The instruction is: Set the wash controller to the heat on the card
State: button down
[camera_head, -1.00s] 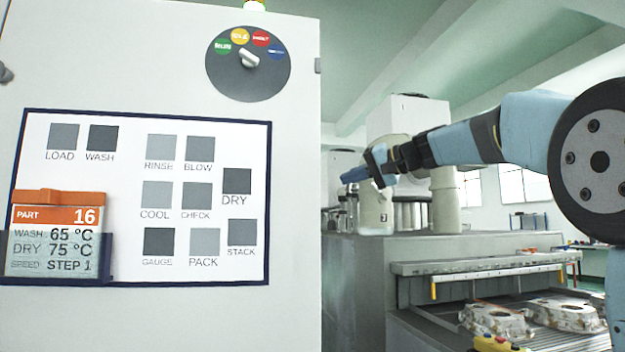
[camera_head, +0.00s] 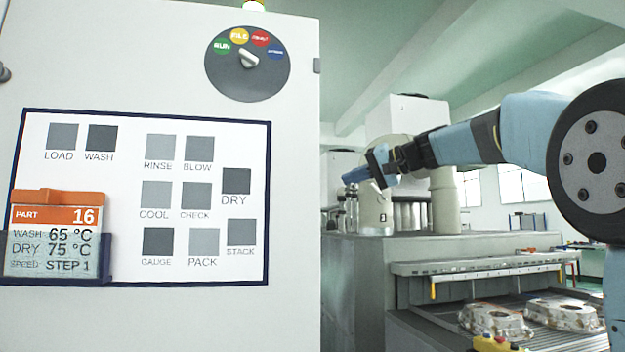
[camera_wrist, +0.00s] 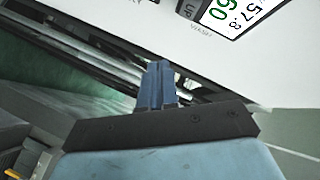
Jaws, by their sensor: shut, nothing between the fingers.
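The card (camera_head: 57,240) sits in a holder at the lower left of the white cabinet's board. It reads PART 16, WASH 65 °C, DRY 75 °C, SPEED STEP 1. In the wrist view a controller display (camera_wrist: 235,12) shows at the upper right, tilted and cut off by the frame edge. It reads 57.8 in black and 60 in green, with a WASH label by it. A grey UP button (camera_wrist: 188,8) is beside the display. My gripper (camera_head: 352,176) is shut and empty, right of the cabinet. It also shows in the wrist view (camera_wrist: 157,70), below and left of the display, apart from it.
A board (camera_head: 220,275) of labelled grey squares is on the cabinet. Above it is a rotary knob (camera_head: 248,60) with coloured marks. Metal castings (camera_head: 565,315) lie on a conveyor (camera_head: 430,325) at the lower right. Several metal cylinders (camera_head: 405,215) stand behind my gripper.

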jog(key=shift+w+d+f, duration=0.1)
jog(key=shift+w+d, duration=0.15)
jog(key=shift+d, duration=0.55)
jog(key=shift+w+d, duration=0.25)
jog(key=shift+d, duration=0.5)
jog(key=s+a, duration=0.2)
jog(key=a, duration=0.6)
jog(key=shift+s+a, duration=0.2)
jog(key=shift+s, duration=0.05)
jog(key=shift+a, duration=0.15)
dwell(1.3)
jog(key=shift+s+a, duration=0.15)
jog(key=shift+a, duration=0.1)
jog(key=shift+s+a, duration=0.1)
jog(key=shift+a, duration=0.3)
dwell(0.8)
jog(key=shift+d, duration=0.15)
jog(key=shift+w+d, duration=0.25)
jog(key=shift+d, duration=0.4)
